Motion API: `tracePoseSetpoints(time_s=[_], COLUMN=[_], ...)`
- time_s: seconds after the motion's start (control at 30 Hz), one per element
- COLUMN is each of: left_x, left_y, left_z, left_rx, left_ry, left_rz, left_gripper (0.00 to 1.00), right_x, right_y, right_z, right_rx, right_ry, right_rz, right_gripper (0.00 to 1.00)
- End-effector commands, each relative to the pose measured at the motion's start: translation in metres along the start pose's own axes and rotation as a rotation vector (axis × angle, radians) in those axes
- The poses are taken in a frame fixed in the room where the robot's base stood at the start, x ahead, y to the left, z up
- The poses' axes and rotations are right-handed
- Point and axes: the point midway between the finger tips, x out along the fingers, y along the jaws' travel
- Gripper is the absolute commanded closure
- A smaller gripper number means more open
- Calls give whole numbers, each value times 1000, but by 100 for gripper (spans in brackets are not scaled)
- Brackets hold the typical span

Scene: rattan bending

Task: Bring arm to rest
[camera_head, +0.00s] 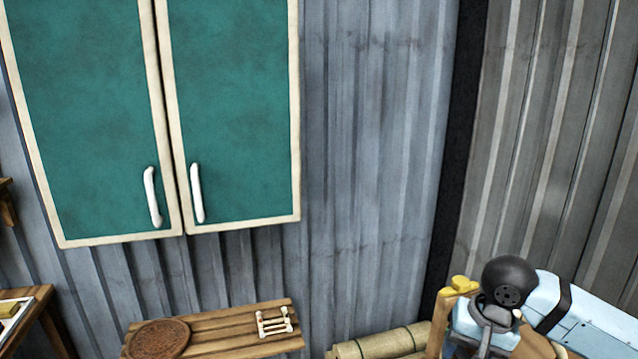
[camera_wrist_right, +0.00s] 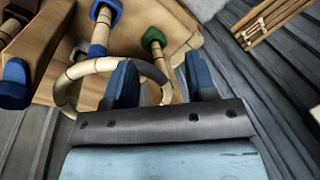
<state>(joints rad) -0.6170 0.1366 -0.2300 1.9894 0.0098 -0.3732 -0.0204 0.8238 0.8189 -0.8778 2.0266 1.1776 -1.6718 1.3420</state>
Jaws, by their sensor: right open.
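My right gripper (camera_wrist_right: 160,75) is open in the right wrist view, its two blue fingers apart. A bent piece of rattan (camera_wrist_right: 72,82) curves behind the left finger, and one end of it shows between the fingers. I cannot tell whether a finger touches it. It sits by a wooden board (camera_wrist_right: 130,40) with pegs capped in blue (camera_wrist_right: 105,10) and green (camera_wrist_right: 152,38). In the head view my right arm (camera_head: 578,310) is at the lower right; its fingers are not clear there. My left gripper is in neither view.
A teal cabinet (camera_head: 232,100) with white handles hangs on the corrugated wall. Below it, a slatted wooden shelf (camera_head: 235,342) holds a round brown disc (camera_head: 158,339) and a small rattan frame (camera_head: 273,323). Rolled mats (camera_head: 385,344) lie near my right arm.

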Motion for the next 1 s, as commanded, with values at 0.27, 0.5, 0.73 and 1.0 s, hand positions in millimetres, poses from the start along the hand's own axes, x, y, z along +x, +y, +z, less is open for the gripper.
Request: tracePoseSetpoints(time_s=[0.27,0.5,0.73,1.0], left_x=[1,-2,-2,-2], left_y=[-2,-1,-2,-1], left_z=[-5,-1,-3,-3], left_rx=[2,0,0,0], left_ry=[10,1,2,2], left_rz=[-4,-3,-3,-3], left_gripper=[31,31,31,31], right_x=[88,157,211,261], right_y=[-44,-60,-37,30], right_z=[32,66,104,167], right_rx=[-200,-333,-416,-536], right_ry=[73,266,510,763], right_rz=[-273,-475,-513,-340], right_gripper=[49,49,49,49])
